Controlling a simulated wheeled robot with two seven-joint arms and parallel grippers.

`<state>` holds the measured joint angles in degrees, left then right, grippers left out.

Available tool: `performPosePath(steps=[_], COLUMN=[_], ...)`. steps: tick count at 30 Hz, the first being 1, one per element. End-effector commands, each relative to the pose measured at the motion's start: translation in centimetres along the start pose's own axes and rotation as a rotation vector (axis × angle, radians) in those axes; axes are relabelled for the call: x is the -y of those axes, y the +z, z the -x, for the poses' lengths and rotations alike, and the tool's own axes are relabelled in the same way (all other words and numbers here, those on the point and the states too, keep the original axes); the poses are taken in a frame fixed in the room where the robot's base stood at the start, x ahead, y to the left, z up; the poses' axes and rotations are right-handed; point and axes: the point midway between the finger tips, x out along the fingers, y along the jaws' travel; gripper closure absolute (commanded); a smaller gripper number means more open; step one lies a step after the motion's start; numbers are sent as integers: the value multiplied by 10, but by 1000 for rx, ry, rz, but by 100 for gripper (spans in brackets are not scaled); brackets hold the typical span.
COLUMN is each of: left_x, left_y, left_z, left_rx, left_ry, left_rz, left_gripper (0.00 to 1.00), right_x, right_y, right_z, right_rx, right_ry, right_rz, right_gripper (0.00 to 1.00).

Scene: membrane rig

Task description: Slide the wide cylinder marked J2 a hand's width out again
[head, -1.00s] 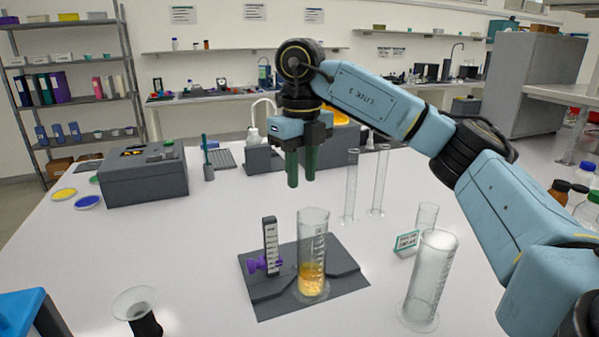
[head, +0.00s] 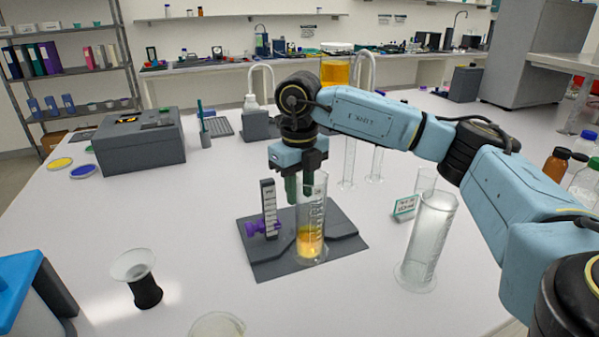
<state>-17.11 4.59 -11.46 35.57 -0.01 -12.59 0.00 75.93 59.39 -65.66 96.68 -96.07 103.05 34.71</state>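A wide clear graduated cylinder (head: 312,222) with orange liquid in its lower part stands upright on a dark grey plate (head: 270,268). Another wide cylinder (head: 427,240), clear and seemingly empty, stands on the bench to the right. I cannot read a J2 mark on either. My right gripper (head: 299,190) points down at the upper part of the liquid-holding cylinder, its green fingers apart. One finger shows left of the glass; the other overlaps the rim and seems to be behind it. I cannot tell whether they touch. My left gripper is not in view.
A scale post (head: 268,208) with a purple knob (head: 254,229) stands left of the cylinder on the plate. Thin cylinders (head: 349,163) stand behind, a small sign (head: 405,207) to the right. A black-based glass cup (head: 143,282) stands front left. Bench between is clear.

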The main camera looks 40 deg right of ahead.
Motion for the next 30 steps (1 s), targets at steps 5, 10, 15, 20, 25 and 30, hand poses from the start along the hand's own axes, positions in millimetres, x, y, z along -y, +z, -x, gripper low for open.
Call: performPosePath(steps=[5,10,15,20,25,30], left_x=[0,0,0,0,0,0], left_y=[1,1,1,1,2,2], left_z=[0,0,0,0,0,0], left_rx=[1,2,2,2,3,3], left_ry=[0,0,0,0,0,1], left_rz=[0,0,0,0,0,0], left_gripper=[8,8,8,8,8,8], right_x=[0,0,0,0,0,-1], right_y=[0,0,0,0,0,0], right_z=[-6,-6,-6,-6,-5,-5], right_rx=[0,0,0,1,1,1], right_ry=[0,0,0,0,0,0], right_rz=[0,0,0,0,0,1], right_gripper=[72,72,88,100,100,100])
